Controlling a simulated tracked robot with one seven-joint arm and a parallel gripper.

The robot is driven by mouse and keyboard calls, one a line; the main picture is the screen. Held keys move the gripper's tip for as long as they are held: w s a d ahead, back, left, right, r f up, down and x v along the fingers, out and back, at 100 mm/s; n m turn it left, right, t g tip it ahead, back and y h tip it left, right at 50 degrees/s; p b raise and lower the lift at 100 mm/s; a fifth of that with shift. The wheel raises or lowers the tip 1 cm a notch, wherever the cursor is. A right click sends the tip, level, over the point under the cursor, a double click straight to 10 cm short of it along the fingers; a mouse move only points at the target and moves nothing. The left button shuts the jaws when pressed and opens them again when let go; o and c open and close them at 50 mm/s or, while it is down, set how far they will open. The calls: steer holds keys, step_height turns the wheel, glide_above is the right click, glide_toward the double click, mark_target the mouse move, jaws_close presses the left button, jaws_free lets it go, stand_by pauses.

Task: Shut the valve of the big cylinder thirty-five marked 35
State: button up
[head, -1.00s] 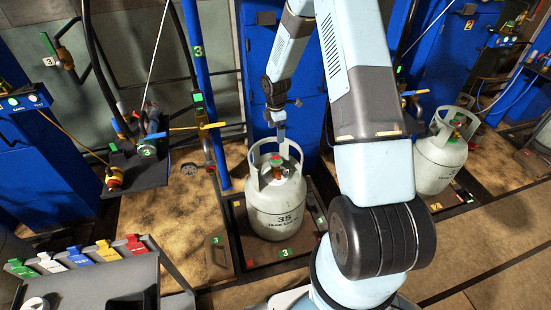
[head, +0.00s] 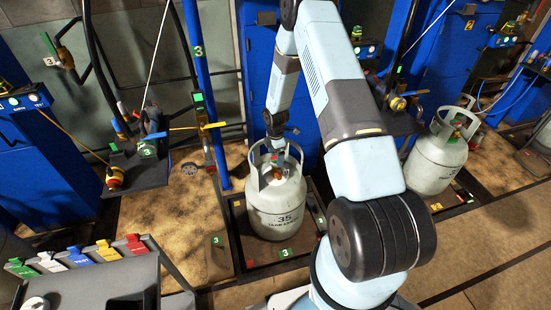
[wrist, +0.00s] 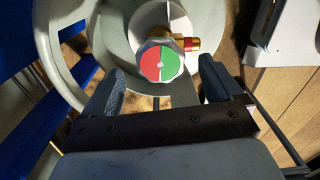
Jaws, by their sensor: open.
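The big cylinder marked 35 (head: 276,210) is a pale grey tank standing upright on the low platform at the centre of the head view. Its valve has a round knob, half red and half green (wrist: 160,63), inside the collar (wrist: 72,88). A brass fitting with a red end (wrist: 192,44) sticks out to the right of the knob. My gripper (wrist: 163,82) is open, with its two fingers on the left and right below the knob in the wrist view. It holds nothing. In the head view my gripper is over the collar opening and partly hides the valve.
A second grey cylinder (head: 438,158) stands to the right. A dark shelf (head: 138,176) with a regulator is at the left. A grey cart (head: 92,285) with coloured tags is at the lower left. A blue pole (head: 203,95) rises just left of the tank.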

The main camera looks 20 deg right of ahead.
steer(key=shift+f, duration=1.15)
steer(key=c, duration=1)
